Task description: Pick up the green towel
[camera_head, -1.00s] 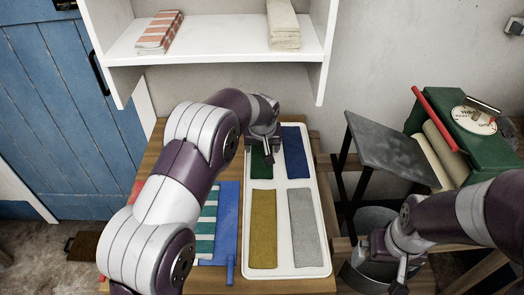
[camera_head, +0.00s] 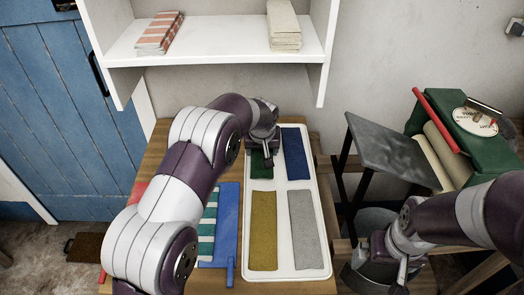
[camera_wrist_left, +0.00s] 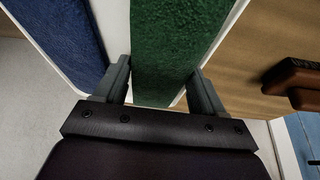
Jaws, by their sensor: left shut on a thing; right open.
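The green towel (camera_head: 258,171) lies in the back left part of the white tray (camera_head: 276,225), mostly hidden by my left arm in the head view. In the left wrist view the green towel (camera_wrist_left: 172,45) runs between the two fingers. My left gripper (camera_head: 265,155) is at the towel and shut on it; the fingers (camera_wrist_left: 160,85) stand on either side of its width. My right gripper (camera_head: 395,275) is open and empty at the lower right, over a grey metal tub, away from the tray.
A blue towel (camera_head: 296,152), a mustard towel (camera_head: 263,230) and a grey towel (camera_head: 303,230) share the tray. A blue board (camera_head: 228,225) and a green-striped cloth (camera_head: 207,228) lie left of it. A white shelf (camera_head: 215,45) overhangs the back.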

